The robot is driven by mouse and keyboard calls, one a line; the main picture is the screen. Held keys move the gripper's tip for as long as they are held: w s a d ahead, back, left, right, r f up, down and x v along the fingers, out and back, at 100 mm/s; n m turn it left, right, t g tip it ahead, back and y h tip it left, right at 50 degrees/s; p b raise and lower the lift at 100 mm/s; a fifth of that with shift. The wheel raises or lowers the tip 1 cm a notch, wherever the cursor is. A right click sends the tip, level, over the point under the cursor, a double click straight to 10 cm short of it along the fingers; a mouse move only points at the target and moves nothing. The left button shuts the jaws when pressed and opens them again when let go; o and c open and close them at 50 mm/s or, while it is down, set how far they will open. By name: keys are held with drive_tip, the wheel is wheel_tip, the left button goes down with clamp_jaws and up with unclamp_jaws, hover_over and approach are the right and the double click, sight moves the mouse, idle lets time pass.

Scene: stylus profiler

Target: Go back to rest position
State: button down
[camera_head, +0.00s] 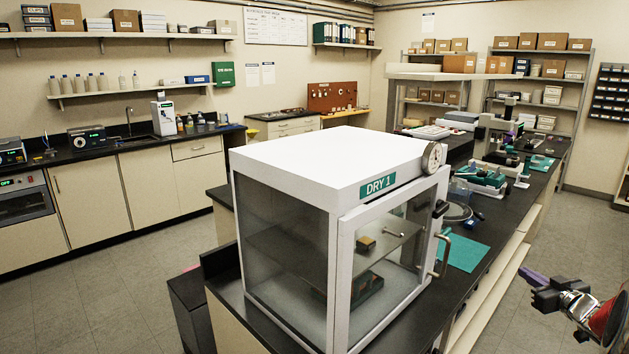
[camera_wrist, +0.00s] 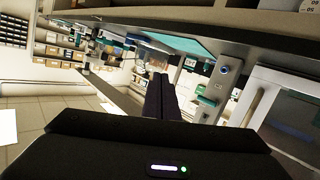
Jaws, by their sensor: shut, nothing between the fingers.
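My gripper (camera_head: 527,274) shows at the lower right of the head view, at the end of my arm. It hangs over the aisle to the right of the black bench (camera_head: 520,205), apart from it. Its purple fingers are together with nothing between them. In the wrist view the dark fingers of my gripper (camera_wrist: 158,80) point away from the camera, closed and empty. The wrist view is tilted, and the bench runs across it at a slant.
A white dry cabinet (camera_head: 300,165) labelled DRY 1 stands on the near bench, its glass door with a handle facing right. A teal mat (camera_head: 465,253) lies beside it. Instruments stand farther along the bench. The floor (camera_head: 575,235) right of the bench is open.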

drive_tip(key=s+d+f+m+g+h, duration=0.1)
drive_tip(key=s+d+m+g+h, duration=0.1)
drive_tip(key=s+m+g+h, duration=0.3)
drive_tip(key=s+a+g, duration=0.4)
drive_tip(key=s+a, duration=0.6)
drive_tip(key=s, duration=0.1)
drive_tip(key=s+a+r+n+y, duration=0.1)
drive_tip(key=s+a+r, duration=0.1)
drive_tip(key=s+a, duration=0.5)
drive_tip(key=s+a+r+n+y, duration=0.1)
drive_tip(key=s+a, duration=0.7)
drive_tip(key=a, duration=0.9)
drive_tip(key=s+a+r+n+y, duration=0.1)
drive_tip(key=s+a+r+y, duration=0.2)
drive_tip(key=a, duration=1)
drive_tip(key=s+r, duration=0.2)
drive_tip(key=s, duration=0.2)
drive_tip(key=shift+s+g, duration=0.25)
drive_tip(key=shift+g, duration=0.15)
